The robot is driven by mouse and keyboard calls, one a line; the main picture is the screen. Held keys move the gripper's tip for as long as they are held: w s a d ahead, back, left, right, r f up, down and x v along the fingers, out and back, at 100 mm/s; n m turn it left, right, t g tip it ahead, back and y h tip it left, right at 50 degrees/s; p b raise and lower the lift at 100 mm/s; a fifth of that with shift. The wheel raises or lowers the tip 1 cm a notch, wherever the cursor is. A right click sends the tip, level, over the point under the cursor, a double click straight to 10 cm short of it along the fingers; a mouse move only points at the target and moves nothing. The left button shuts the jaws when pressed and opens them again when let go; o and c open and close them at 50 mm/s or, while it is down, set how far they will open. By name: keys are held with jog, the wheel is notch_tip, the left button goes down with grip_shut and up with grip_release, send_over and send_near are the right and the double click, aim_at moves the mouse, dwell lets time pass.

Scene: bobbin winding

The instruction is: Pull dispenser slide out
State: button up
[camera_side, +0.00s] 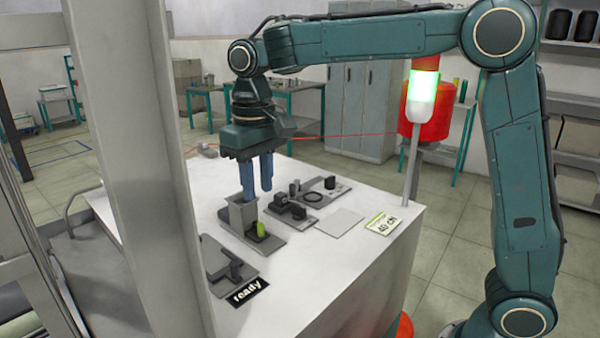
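The dispenser (241,216) is a grey upright box on a flat grey base on the white table. The right fingertip is behind and above the slide.
Behind the dispenser are black blocks (287,208) and a plate with small parts (322,191). A pale square (337,222) and a "40 cm" card (382,224) lie right. The table's front right is clear.

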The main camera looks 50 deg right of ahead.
aim_at(261, 223)
jog(key=shift+f, duration=0.25)
jog(key=shift+f, duration=3.5)
jog(key=shift+c, duration=0.2)
jog(key=c, duration=0.5)
